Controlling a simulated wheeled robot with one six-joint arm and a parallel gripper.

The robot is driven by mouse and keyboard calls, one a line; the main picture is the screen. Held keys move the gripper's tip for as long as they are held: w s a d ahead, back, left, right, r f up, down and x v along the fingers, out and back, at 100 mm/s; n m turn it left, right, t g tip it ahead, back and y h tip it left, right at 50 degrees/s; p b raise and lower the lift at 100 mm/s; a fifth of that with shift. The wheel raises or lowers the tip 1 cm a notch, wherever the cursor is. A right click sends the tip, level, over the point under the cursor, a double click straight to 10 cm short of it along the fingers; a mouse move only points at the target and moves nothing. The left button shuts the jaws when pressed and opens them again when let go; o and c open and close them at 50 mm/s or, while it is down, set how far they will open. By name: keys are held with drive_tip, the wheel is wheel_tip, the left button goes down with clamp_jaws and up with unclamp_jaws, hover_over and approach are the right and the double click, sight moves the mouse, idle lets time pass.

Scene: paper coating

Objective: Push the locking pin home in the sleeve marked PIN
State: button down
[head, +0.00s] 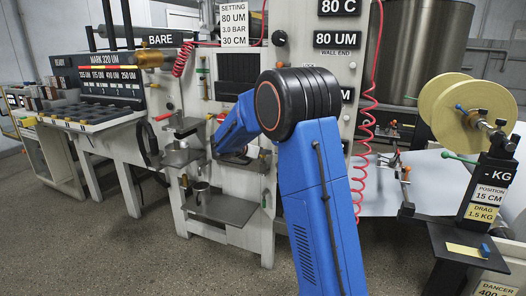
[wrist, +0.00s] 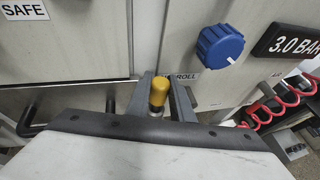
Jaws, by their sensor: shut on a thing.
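In the wrist view my gripper (wrist: 160,90) points at a pale machine panel, with its two grey fingers on either side of a yellow-capped pin (wrist: 158,91). The fingers are shut on this pin, and a short bit of metal shows below its cap. A label partly hidden by the gripper reads "ROLL". I cannot make out a sleeve marked PIN in either view. In the head view my blue arm reaches to the panel and hides much of it; the gripper's fingertips cannot be made out there.
A blue knob (wrist: 222,46) sits close right of the fingers, with a red coiled hose (wrist: 283,97) farther right. A black bar handle (wrist: 30,122) is at left. In the head view a grey shelf (head: 222,208) juts from the machine below the arm.

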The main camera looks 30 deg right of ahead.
drive_tip(key=shift+f, duration=0.8)
drive_tip(key=c, duration=1.5)
unclamp_jaws()
drive_tip(key=v, duration=1.7)
drive_tip(key=shift+s+a+r, duration=0.1)
drive_tip(key=shift+a+r, duration=0.05)
drive_tip(key=shift+r, duration=0.05)
